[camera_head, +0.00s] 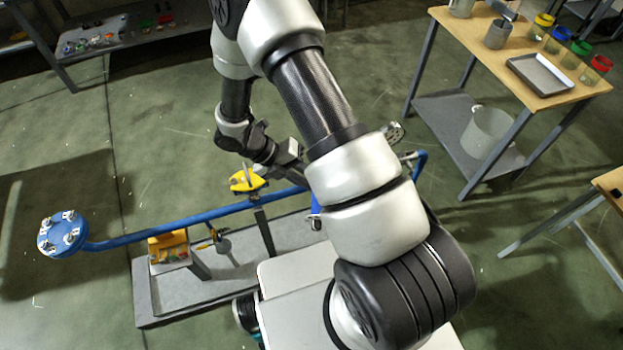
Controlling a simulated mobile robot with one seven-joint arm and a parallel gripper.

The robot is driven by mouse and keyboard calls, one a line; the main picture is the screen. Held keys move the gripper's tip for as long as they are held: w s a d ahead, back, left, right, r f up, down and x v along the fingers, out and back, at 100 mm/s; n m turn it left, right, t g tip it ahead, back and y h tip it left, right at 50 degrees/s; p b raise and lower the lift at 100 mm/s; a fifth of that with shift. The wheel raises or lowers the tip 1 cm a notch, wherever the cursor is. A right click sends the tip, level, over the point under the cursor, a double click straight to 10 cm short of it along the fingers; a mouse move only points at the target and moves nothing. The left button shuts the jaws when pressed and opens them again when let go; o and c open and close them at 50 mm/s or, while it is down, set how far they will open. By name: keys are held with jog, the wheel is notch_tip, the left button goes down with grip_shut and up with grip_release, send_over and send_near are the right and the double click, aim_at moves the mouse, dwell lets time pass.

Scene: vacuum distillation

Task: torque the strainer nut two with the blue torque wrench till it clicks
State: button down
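A blue pipe (160,234) runs across the middle on a grey base. Its left end carries a round blue flange (62,234) with several bright nuts or bolts. My gripper (292,158) is above the pipe, just right of a yellow part (247,180). It is small and partly behind my arm; I cannot tell if it is open or holding anything. A blue piece (316,212) shows beside my arm, mostly hidden; I cannot tell what it is. I cannot make out strainer nut two or identify the blue torque wrench.
A small stand with a yellow-orange bin (168,246) is on the grey base (147,300). A wooden-topped table (470,40) at upper right holds jars, a tray (540,76) and a mug, with a bucket (486,132) below. Floor at left is clear.

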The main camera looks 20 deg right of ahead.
jog(key=shift+f+b, duration=1.25)
jog(key=shift+f, duration=0.6)
jog(key=shift+f+b, duration=1.25)
jog(key=shift+f, duration=0.5)
jog(key=shift+w+a+m+g+y+b, duration=0.2)
jog(key=shift+w+a+m+g, duration=0.15)
jog(key=shift+a+m, duration=0.15)
jog(key=shift+w+a+m+g+y+b, duration=0.1)
jog(key=shift+w+a+m+g+b, duration=0.15)
jog(key=shift+w+a+m, duration=0.25)
jog(key=shift+s+a, duration=0.1)
jog(key=shift+s, duration=0.05)
jog(key=shift+f, duration=0.1)
jog(key=shift+w+a+m+g+y+b, duration=0.3)
jog(key=shift+w+a+m+g+b, duration=0.2)
jog(key=shift+w+a+m+b, duration=0.35)
jog(key=shift+a, duration=0.1)
